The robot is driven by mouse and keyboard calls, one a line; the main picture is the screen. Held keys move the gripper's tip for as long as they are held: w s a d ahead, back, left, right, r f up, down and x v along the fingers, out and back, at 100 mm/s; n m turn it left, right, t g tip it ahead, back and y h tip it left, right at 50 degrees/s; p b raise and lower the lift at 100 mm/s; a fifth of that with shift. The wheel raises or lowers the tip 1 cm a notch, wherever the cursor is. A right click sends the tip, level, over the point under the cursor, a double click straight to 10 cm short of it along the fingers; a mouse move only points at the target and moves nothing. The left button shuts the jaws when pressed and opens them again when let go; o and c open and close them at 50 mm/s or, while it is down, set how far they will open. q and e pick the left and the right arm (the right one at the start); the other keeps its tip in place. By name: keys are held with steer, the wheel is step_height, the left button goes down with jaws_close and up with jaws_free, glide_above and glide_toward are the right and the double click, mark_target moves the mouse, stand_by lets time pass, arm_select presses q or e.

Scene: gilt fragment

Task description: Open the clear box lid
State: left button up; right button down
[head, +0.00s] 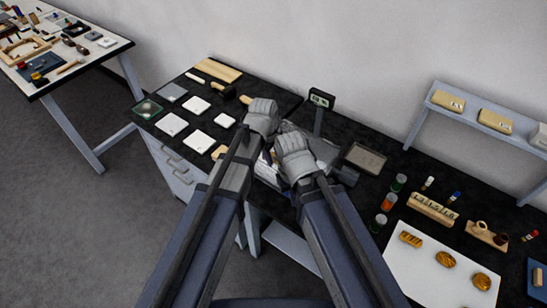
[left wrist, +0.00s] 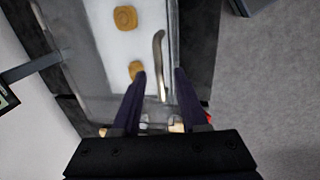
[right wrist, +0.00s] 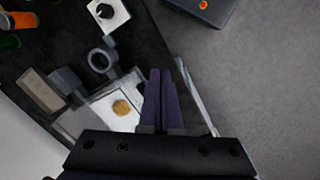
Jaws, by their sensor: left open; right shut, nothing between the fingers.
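The clear box (left wrist: 90,103) fills much of the left wrist view, with two golden pieces (left wrist: 125,17) on a white bed inside. A curved metal handle (left wrist: 158,48) shows near its right side. My left gripper (left wrist: 160,75) is open, its fingers on either side of the handle in the picture; contact cannot be told. My right gripper (right wrist: 162,72) is shut and empty, beside a golden piece (right wrist: 122,107) on white and a clear edge (right wrist: 196,92). In the head view my arms hide most of the box; a pale part (head: 267,172) shows between them.
A small display (head: 320,98) on a post stands behind the grippers. A framed tray (head: 365,158) and several jars (head: 388,202) lie to the right. White tiles (head: 172,124) cover the dark bench's left part. A white board (head: 420,270) with golden pieces lies front right.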

arm_select(q)
steer(key=shift+c, duration=0.4)
jaws_close()
stand_by(0.9)
